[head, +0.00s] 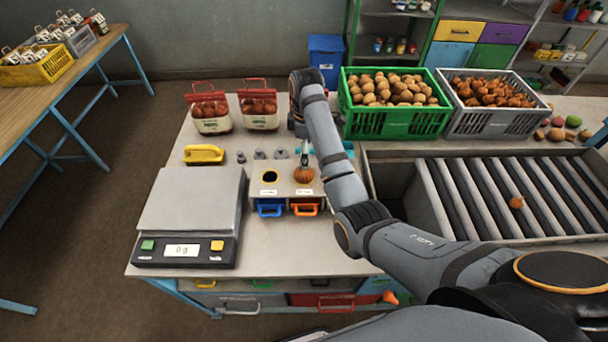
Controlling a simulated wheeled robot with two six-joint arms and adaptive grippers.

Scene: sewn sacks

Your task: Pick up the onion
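An orange-brown onion (304,175) is at the right-hand opening of a small sorting box with two labelled openings (286,190). The box's left opening is dark and empty. My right gripper (304,157) points down directly over this onion, its tips at or just above the onion's top. The gripper is small and partly hidden by my arm, so I cannot tell whether it grips the onion. Another onion (516,202) lies alone on the roller conveyor (470,195) at the right. My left gripper is not in view.
A grey crate of onions (462,122) and a green crate of potatoes (352,124) stand at the back.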

